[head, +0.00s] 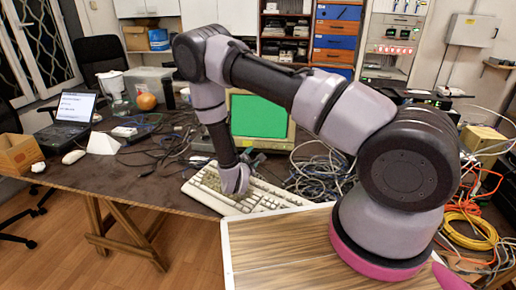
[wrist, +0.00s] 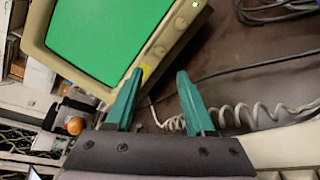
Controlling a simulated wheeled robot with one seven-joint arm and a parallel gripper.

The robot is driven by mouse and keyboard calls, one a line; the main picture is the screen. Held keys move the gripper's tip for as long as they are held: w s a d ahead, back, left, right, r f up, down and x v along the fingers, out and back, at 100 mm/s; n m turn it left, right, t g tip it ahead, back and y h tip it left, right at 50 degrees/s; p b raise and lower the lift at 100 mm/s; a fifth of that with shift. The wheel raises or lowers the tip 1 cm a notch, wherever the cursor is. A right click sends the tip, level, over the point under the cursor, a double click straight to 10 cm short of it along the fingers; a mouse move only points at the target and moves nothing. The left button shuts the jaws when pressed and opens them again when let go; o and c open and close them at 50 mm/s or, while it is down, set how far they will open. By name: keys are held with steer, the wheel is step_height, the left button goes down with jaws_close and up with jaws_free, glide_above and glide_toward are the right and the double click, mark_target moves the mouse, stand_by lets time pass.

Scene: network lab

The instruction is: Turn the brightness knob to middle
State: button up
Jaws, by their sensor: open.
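An old beige monitor (wrist: 140,45) with a green screen fills the upper left of the wrist view, tilted in the picture. It also shows in the head view (head: 260,117), partly behind my arm. Two round knobs, an upper one (wrist: 180,22) and a lower one (wrist: 159,51), sit on its front edge beside the screen. I cannot read a label or a pointer to tell which is brightness. My gripper (wrist: 160,72) is open and empty, its teal fingers pointing toward the lower knob. I see no contact with either knob.
A beige keyboard (head: 266,199) lies below my gripper, with a coiled cord (wrist: 232,115) running to the right in the wrist view. Tangled cables (head: 320,172) lie right of the monitor. A laptop (head: 72,115) and an orange (head: 146,102) stand to the left.

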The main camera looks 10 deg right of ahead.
mark_target(261, 146)
steer(key=x, duration=1)
steer(key=shift+w, duration=0.1)
jaws_close()
